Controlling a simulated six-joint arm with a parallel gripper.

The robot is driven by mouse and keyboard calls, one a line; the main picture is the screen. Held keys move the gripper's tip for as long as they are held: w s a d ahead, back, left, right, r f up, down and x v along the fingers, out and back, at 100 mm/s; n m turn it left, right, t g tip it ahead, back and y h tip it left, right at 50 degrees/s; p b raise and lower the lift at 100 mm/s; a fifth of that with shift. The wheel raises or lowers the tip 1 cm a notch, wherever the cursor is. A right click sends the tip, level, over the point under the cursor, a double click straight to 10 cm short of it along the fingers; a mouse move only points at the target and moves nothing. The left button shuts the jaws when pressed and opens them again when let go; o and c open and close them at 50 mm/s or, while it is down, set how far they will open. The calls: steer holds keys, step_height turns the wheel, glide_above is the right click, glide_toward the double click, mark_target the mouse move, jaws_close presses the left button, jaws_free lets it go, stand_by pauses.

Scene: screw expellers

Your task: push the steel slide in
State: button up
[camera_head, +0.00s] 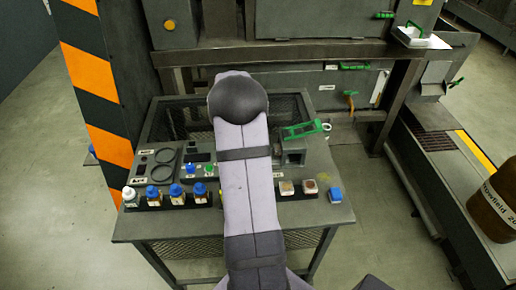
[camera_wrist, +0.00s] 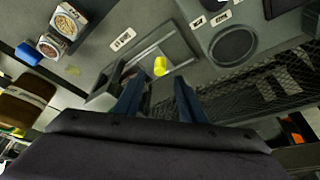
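A grey metal fixture with a rectangular recess (camera_wrist: 182,47) shows in the wrist view, and a yellow knob-like piece (camera_wrist: 160,65) stands in it. I cannot tell for sure which part is the steel slide. In the head view part of a grey block (camera_head: 292,156) shows just right of my arm, probably the same fixture. My gripper (camera_wrist: 158,98) has its two dark blue fingers apart, with nothing visible between their tips. The yellow piece appears just beyond the tips; I cannot tell whether they touch. My arm hides the gripper in the head view.
A green piece (camera_head: 302,130) with a white ring is at the table's right rear. Several blue-capped bottles (camera_head: 177,194) stand front left. Two sample cups (camera_head: 310,187) and a blue block (camera_head: 335,195) are front right. Mesh (camera_wrist: 235,95) lies beside the fixture.

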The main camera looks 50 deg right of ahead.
steer(key=shift+v, duration=0.85)
steer(key=shift+f, duration=0.1)
steer(key=shift+c, duration=0.6)
steer(key=shift+w, duration=0.1)
steer(key=c, duration=0.5)
steer(key=w+a, duration=0.1)
steer(key=w+n+b, duration=0.1)
steer(key=w+a+n+g+b, duration=0.1)
steer(key=w, duration=0.1)
steer(key=shift+a+f+h, duration=0.25)
steer(key=shift+a+h, duration=0.05)
steer(key=shift+a, duration=0.05)
jaws_close()
steer(key=w+a+r+n+g+h+b, duration=0.2)
steer(key=w+a+n, duration=0.1)
steer(key=w+a, duration=0.1)
steer(key=p+x, duration=0.2)
steer(key=x, duration=0.7)
steer(key=shift+w+d+f, duration=0.1)
steer(key=shift+d+f, duration=0.1)
steer(key=shift+f, duration=0.2)
steer(key=shift+s+d+r+p, duration=0.15)
steer(key=shift+s+d+p, duration=0.4)
steer(key=shift+s+p, duration=0.3)
steer(key=shift+s+d, duration=0.4)
steer(key=shift+s, duration=0.4)
